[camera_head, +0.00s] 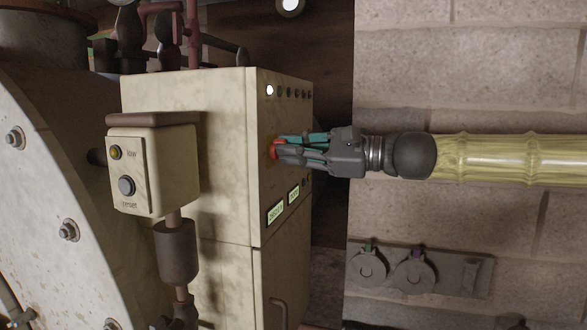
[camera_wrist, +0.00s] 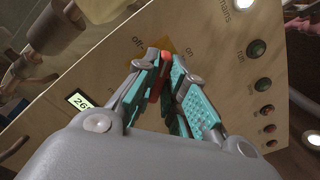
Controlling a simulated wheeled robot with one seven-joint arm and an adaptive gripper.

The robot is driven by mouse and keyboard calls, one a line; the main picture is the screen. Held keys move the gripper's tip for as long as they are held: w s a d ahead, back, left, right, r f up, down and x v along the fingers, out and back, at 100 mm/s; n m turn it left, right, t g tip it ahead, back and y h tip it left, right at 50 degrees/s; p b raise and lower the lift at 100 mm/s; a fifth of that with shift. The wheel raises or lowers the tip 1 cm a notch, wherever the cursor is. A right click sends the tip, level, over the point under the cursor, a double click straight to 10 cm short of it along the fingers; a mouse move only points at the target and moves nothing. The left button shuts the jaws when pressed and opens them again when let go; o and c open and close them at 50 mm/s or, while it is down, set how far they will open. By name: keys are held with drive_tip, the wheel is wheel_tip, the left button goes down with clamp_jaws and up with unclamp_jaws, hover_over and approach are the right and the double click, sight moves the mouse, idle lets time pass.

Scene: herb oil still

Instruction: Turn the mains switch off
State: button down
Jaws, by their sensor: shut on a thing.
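The mains switch is a red handle (camera_head: 272,151) on the narrow face of the cream cabinet (camera_head: 190,95). In the wrist view the red handle (camera_wrist: 155,86) stands on an orange-yellow plate (camera_wrist: 182,47), with "off" printed to the left and "on" to the right. Its upper end shows between the two words; I cannot tell exactly which setting it is at. My gripper (camera_head: 283,149) reaches the panel from the right. In the wrist view its teal-padded fingers (camera_wrist: 167,82) are closed around the handle, hiding part of it.
A row of small lamps (camera_head: 289,92) runs above the switch, the leftmost lit white. Two lit displays (camera_head: 275,212) sit below. A cream box (camera_head: 152,170) marked "low" and "reset" stands in front of the cabinet. A brick wall and wall-mounted fittings (camera_head: 414,271) are at right.

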drive_tip(key=n+b, duration=0.6)
drive_tip(key=b, duration=0.1)
drive_tip(key=n+b, duration=0.3)
drive_tip(key=n, duration=0.1)
drive_tip(key=shift+f, duration=0.3)
drive_tip(key=shift+n, duration=0.3)
drive_tip(key=c, duration=1.5)
unclamp_jaws()
drive_tip(key=shift+s, duration=0.1)
drive_tip(key=v, duration=1.2)
drive_tip(key=shift+r, duration=0.1)
